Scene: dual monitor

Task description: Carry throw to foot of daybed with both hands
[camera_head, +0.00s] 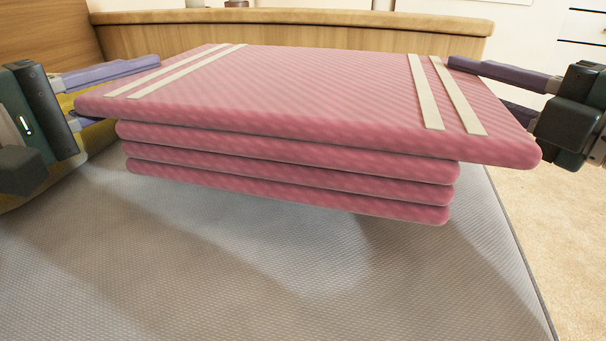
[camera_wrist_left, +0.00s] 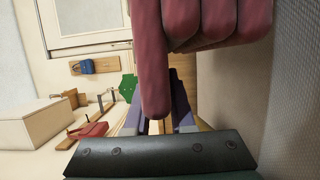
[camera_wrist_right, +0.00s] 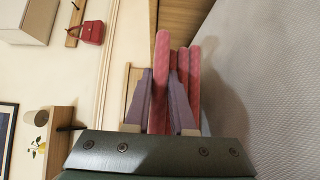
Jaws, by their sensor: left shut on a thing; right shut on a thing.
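The pink folded throw (camera_head: 300,90) has several stacked layers and pale stripes near both ends. It is held level above the grey daybed surface (camera_head: 230,270), and its lower layers look close to that surface; I cannot tell if they touch. My left gripper (camera_head: 95,92) is shut on the left edge of the throw's top layer, which also shows in the left wrist view (camera_wrist_left: 152,70). My right gripper (camera_head: 520,90) is shut on the right edge of the top layer, seen between its fingers in the right wrist view (camera_wrist_right: 160,85).
A curved wooden end board (camera_head: 290,30) stands behind the throw. A yellow thing (camera_head: 68,102) shows beside my left gripper. Beige floor (camera_head: 560,230) lies right of the daybed. The front of the daybed surface is clear. A red bag (camera_wrist_right: 92,32) hangs on a wall rack.

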